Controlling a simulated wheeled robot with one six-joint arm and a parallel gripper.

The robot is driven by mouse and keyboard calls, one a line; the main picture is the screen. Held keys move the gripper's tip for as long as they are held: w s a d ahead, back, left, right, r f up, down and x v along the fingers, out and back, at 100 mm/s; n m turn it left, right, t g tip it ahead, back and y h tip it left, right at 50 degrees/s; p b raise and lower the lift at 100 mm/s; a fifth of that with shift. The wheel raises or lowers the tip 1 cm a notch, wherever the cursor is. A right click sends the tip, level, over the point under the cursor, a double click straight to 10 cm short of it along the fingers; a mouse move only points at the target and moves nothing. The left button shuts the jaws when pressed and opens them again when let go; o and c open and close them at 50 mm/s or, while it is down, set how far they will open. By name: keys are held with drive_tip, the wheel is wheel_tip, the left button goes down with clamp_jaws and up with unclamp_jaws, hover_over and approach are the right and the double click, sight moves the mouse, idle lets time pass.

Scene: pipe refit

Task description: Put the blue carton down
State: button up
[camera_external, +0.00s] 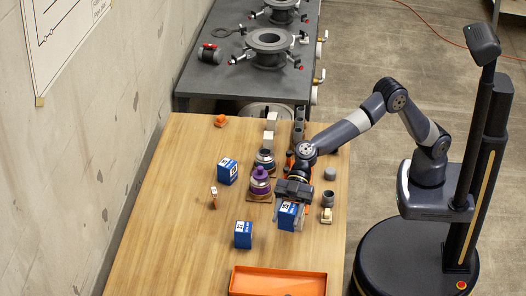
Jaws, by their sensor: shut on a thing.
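My gripper (293,200) is shut on a blue carton (287,217) with a white label, over the right part of the wooden table (180,215). I cannot tell from this view whether the carton touches the table top. Two similar blue cartons stand on the table, one (227,171) farther back to the left and one (243,235) nearer the front, left of the held carton. The gripper partly covers the top of the held carton.
A purple-topped bottle (260,182) stands close left of my gripper. A small brown-handled item (213,198), grey cylinders (327,199) and a beige piece (326,216) are nearby. An orange tray (278,281) lies at the front. The table's left side is clear.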

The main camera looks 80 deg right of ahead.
drive_tip(key=shift+m+t+h, duration=0.3)
drive_tip(key=shift+m+t, duration=0.5)
drive_tip(key=shift+t, duration=0.1)
drive_tip(key=w+d, duration=0.7)
drive_tip(key=d, duration=0.4)
drive_tip(key=w+d+p, duration=0.1)
drive_tip(key=w+d, duration=0.7)
drive_tip(key=d, duration=0.3)
drive_tip(key=w+d, duration=0.8)
drive_tip(key=d, duration=0.3)
drive_tip(key=shift+r, duration=0.35)
drive_tip(key=w+d, duration=0.1)
drive_tip(key=d, duration=1)
drive_tip(key=f, duration=1)
drive_tip(key=shift+d+f+p, duration=0.3)
drive_tip(key=shift+f+p, duration=0.05)
